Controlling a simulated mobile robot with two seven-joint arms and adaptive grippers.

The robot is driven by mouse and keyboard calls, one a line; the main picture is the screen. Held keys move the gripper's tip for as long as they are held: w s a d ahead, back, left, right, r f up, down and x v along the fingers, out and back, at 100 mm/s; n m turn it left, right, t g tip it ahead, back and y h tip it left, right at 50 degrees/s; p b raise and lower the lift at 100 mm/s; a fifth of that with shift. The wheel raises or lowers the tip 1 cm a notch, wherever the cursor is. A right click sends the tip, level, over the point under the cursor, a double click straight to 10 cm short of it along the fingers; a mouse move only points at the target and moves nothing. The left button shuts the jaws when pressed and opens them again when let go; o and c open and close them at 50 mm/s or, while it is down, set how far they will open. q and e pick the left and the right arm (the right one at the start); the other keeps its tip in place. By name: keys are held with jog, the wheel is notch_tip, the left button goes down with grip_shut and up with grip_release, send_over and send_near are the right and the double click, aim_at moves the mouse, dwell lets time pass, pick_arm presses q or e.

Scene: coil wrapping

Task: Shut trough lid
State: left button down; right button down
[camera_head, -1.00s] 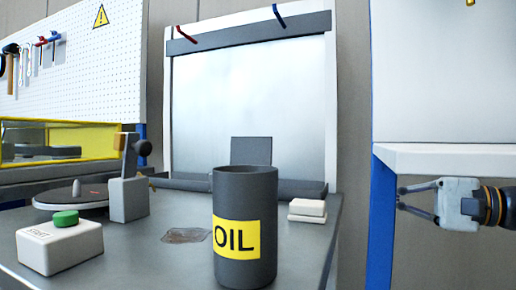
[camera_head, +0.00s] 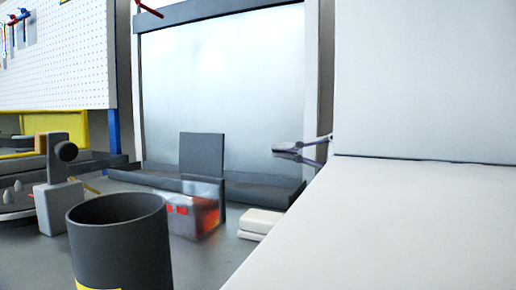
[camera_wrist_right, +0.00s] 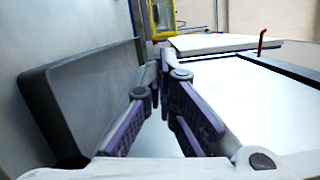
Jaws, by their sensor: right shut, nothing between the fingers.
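The trough (camera_head: 262,190) is a long dark grey channel at the back of the table. A dark flat panel, which looks like its lid (camera_head: 203,155), stands upright at its middle in the head view. My right gripper (camera_head: 280,151) is to the right of the lid, above the trough's right part, shut and empty. A clear gap separates it from the lid in the head view. In the right wrist view my fingers (camera_wrist_right: 165,75) point away from the camera, with a dark rimmed panel (camera_wrist_right: 85,95) to their left. My left gripper is not in view.
A dark drum (camera_head: 118,240) stands at the front left. A shiny box with red marks (camera_head: 195,212) sits before the trough. White blocks (camera_head: 258,224) lie right of it. A large white cabinet (camera_head: 420,215) fills the right side and hides most of my arm.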

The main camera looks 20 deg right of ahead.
aim_at(206, 153)
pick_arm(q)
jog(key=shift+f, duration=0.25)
pick_arm(e)
jog(key=w+a, duration=0.2)
jog(key=a, duration=0.7)
jog(key=shift+a+r, duration=0.4)
